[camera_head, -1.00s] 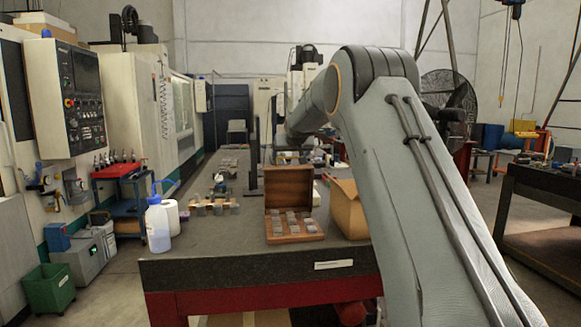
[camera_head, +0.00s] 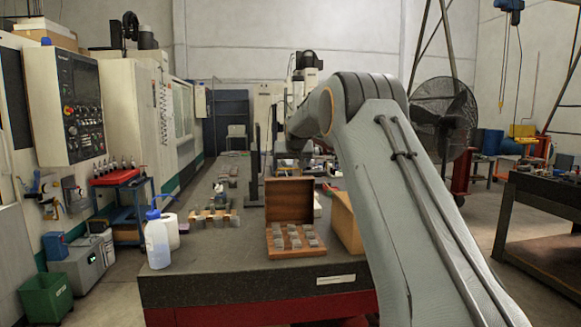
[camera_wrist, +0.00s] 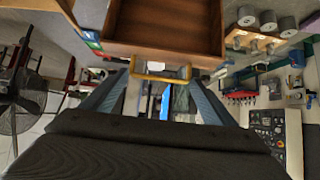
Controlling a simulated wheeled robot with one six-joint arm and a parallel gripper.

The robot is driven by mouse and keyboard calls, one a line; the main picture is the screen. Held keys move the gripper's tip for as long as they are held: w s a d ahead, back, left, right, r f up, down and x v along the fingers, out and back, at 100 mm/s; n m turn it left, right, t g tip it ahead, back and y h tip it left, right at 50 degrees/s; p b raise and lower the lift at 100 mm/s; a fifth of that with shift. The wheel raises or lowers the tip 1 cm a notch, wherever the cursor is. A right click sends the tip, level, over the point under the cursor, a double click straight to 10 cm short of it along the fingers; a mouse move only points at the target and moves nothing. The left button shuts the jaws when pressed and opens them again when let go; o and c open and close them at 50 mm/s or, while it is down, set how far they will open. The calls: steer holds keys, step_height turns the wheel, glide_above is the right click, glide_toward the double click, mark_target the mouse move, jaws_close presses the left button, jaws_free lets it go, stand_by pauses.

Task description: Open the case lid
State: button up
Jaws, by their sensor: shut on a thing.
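The wooden case stands on the dark workbench in the head view, its lid (camera_head: 289,199) raised about upright at the back of its base (camera_head: 296,252). Several grey metal blocks (camera_head: 293,233) sit in the base. In the wrist view, the hollow brown lid (camera_wrist: 170,25) fills the top middle, with a yellow handle (camera_wrist: 160,71) at its edge. My gripper (camera_wrist: 159,82) is at this handle, its two fingers shut on it. In the head view my gripper is just above the lid, small and hard to make out.
A cardboard box (camera_head: 345,222) stands close to the case's right. A white bottle (camera_head: 157,240) stands at the workbench's (camera_head: 220,264) left front edge. Small parts on wooden stands (camera_head: 213,219) lie left of the case. A large fan (camera_head: 443,115) is at the right.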

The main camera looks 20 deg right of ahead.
steer(key=shift+w+a+r, duration=0.1)
steer(key=shift+a+r, duration=0.15)
steer(key=shift+r, duration=0.2)
steer(key=o, duration=1.3)
steer(key=shift+a, duration=0.2)
steer(key=shift+d+f, duration=0.2)
steer(key=shift+d, duration=0.15)
steer(key=shift+b+v, duration=1.25)
steer(key=shift+v, duration=2.7)
steer(key=shift+a+f, duration=0.1)
